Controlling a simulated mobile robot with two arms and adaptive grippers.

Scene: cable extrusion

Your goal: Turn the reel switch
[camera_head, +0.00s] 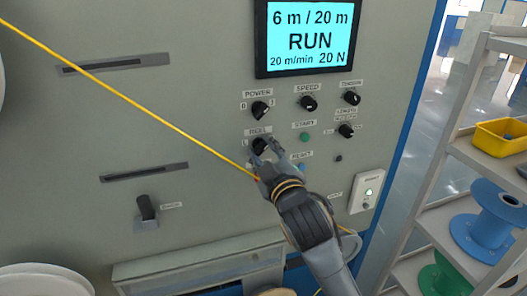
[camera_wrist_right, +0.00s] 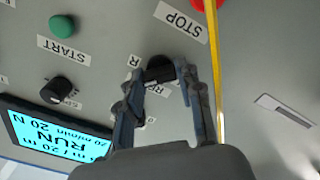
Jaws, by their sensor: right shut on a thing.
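The reel switch (camera_head: 259,145) is a black rotary knob on the grey panel, under the power knob (camera_head: 261,109). My right gripper (camera_head: 267,149) is at this knob and partly covers it. In the right wrist view, the black knob (camera_wrist_right: 160,68) sits between the two fingers of my right gripper (camera_wrist_right: 161,76), which is shut on it. Part of its label is hidden by the fingers. My left gripper is not in view.
A yellow cable (camera_head: 130,99) runs diagonally across the panel and passes close by my right gripper. A display (camera_head: 308,38) above reads RUN, 6 m / 20 m. Speed (camera_head: 308,103) and other knobs are nearby. Shelves at right hold a yellow bin (camera_head: 500,138) and blue spool (camera_head: 487,228).

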